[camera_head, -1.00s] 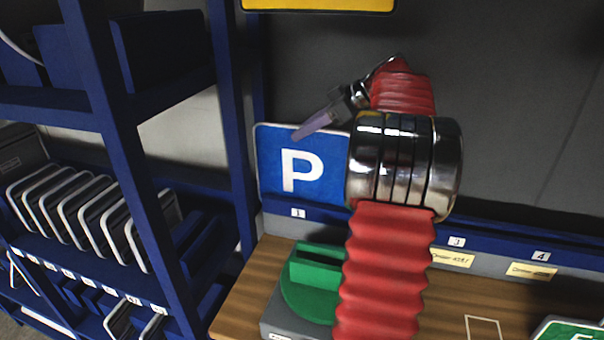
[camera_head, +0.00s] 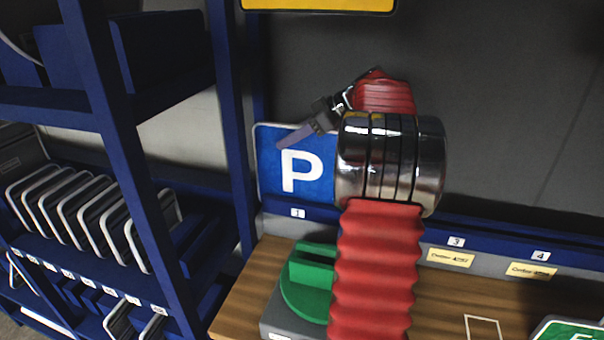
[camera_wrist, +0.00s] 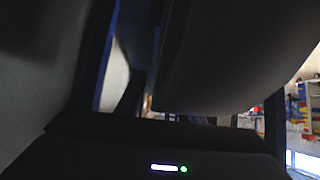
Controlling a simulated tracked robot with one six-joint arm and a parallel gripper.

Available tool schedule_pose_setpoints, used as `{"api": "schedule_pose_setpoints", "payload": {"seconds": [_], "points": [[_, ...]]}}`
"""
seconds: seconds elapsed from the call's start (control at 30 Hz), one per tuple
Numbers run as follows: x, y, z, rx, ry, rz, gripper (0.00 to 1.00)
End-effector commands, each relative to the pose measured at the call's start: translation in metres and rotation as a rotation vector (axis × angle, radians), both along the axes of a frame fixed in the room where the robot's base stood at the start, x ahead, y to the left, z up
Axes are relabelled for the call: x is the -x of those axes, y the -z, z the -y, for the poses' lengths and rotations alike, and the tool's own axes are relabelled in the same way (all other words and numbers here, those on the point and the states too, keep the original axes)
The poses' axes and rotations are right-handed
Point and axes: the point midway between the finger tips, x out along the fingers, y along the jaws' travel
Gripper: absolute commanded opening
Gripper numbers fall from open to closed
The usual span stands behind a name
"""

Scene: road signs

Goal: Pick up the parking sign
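The parking sign (camera_head: 300,172) is a blue square with a white P and a white rim. It stands upright in the rack above the label 1 in the head view, its right part hidden behind my arm. My gripper (camera_head: 294,135) is in front of the sign's upper edge, its purple-grey finger pointing down and left over the blue face. Only one finger shape can be made out, and contact with the sign cannot be told. The wrist view is mostly dark, and the sign cannot be made out there.
A green holder on a grey base (camera_head: 307,283) stands on the wooden bench (camera_head: 242,293) below the sign. A blue shelf post (camera_head: 231,120) rises just left of the sign. A shelf of grey plates (camera_head: 80,215) is further left. A yellow sign (camera_head: 318,5) is above.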

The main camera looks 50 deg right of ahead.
Motion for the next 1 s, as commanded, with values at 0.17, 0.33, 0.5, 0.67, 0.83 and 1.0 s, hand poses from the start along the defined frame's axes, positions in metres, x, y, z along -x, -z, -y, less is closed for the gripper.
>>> {"api": "schedule_pose_setpoints", "payload": {"seconds": [0.17,0.33,0.5,0.67,0.83,1.0], "points": [[0.0001,-0.0001,-0.0001,0.0,0.0,0.0,0.29],[0.0001,-0.0001,-0.0001,0.0,0.0,0.0,0.17],[0.0001,-0.0002,0.0,0.0,0.0,0.0,0.05],[0.0001,-0.0001,0.0001,0.0,0.0,0.0,0.0],[0.0002,-0.0002,0.0002,0.0,0.0,0.0,0.0],[0.0002,-0.0002,0.0003,0.001,0.001,0.0,0.0]]}}
